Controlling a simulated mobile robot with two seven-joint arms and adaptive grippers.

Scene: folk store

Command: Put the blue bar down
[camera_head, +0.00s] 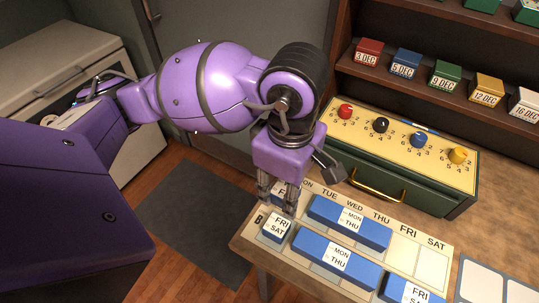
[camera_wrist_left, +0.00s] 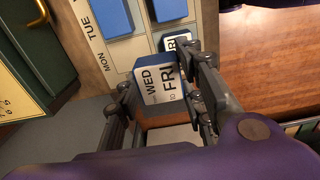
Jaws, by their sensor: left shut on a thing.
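My left gripper (camera_head: 279,198) points down over the left end of a cream weekday board (camera_head: 432,262). It is shut on a blue bar with a white label, of which only a small part shows between the fingers in the head view. In the left wrist view the left gripper (camera_wrist_left: 165,98) has one finger on each side of the blue bar (camera_wrist_left: 160,88), whose label reads WED and FRI. I cannot tell whether the held bar touches the board. A short blue block (camera_head: 277,228) labelled FRI SAT sits just in front of the gripper. My right gripper is not in view.
Two long blue bars marked MON–THU (camera_head: 349,223) (camera_head: 337,259) lie on the board, with another FRI–SAT block (camera_head: 411,290) at front. Behind stands a green box (camera_head: 405,170) with coloured knobs and a drawer handle. A shelf (camera_head: 430,84) holds dated blocks. Bare cells show under FRI and SAT.

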